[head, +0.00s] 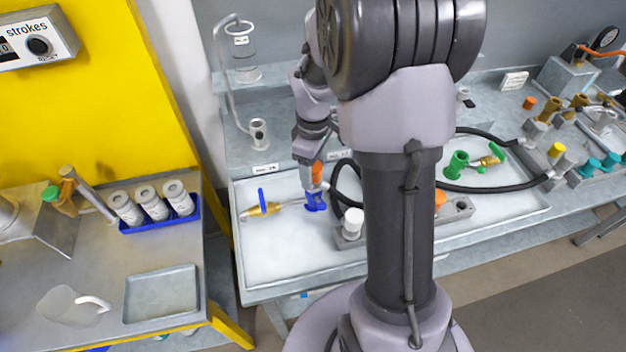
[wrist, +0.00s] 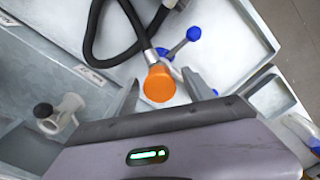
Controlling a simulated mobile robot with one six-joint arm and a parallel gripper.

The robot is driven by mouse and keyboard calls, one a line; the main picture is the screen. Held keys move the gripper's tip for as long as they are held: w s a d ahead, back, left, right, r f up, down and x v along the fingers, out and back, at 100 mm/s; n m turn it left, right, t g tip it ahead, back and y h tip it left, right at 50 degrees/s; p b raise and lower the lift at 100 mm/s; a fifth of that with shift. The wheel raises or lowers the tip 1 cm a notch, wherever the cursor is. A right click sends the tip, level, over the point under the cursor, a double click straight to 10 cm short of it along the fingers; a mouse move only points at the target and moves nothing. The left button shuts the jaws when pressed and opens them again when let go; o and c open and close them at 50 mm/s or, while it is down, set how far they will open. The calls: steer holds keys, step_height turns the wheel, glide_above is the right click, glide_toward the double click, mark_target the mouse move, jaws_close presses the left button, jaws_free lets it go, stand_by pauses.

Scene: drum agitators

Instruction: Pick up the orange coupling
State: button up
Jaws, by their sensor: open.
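The orange coupling (wrist: 160,83) sits at the end of a black hose (wrist: 131,28) in the wrist view. It lies between the two fingers of my gripper (wrist: 161,79), with visible gaps on both sides. In the head view the orange coupling (head: 317,172) shows at the end of my arm, just above a blue fitting (head: 315,202) over the white tray. My gripper (head: 312,186) is open and points down around the coupling. Whether a finger touches the coupling or how deep it sits between them cannot be told.
The white tray (head: 275,262) also holds a brass valve with a blue lever (head: 263,207), a white-capped block (head: 352,222) and a green fitting (head: 458,163). The black hose loops close to my gripper. A glass cylinder (head: 243,55) stands behind. The tray's front left is clear.

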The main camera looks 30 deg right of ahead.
mark_target(314, 178)
step_height(314, 178, down, 4)
steer(key=shift+r+b, duration=0.15)
steer(key=shift+b, duration=0.5)
steer(key=shift+r, duration=0.1)
steer(key=shift+c, duration=1.3)
jaws_close()
step_height(314, 178, up, 10)
steer(key=p, duration=0.4)
